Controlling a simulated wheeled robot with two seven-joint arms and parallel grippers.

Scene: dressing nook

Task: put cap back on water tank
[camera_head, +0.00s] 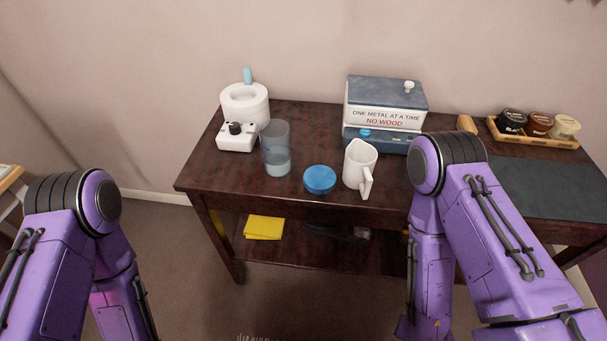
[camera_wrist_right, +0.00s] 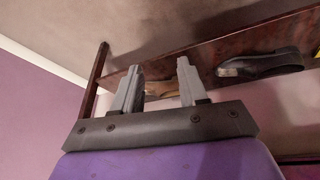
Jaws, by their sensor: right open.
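A clear, bluish water tank (camera_head: 277,150) stands upright on the dark wooden table, with some water at its bottom and no cap on its top. A round blue cap (camera_head: 320,180) lies on the table just right of the tank, near the front edge, apart from it. My right gripper (camera_wrist_right: 159,66) is open and empty in the right wrist view, pointing toward the lower shelf, away from the tank and cap. Both my arms show in the head view, but neither gripper can be made out there.
A white pitcher (camera_head: 359,165) stands right of the cap. A white device (camera_head: 240,137) is left of the tank, and a labelled box (camera_head: 385,105) stands behind. A tray (camera_head: 545,139) of jars is at right. The lower shelf holds a yellow cloth (camera_head: 264,227) and a dark shoe (camera_wrist_right: 262,65).

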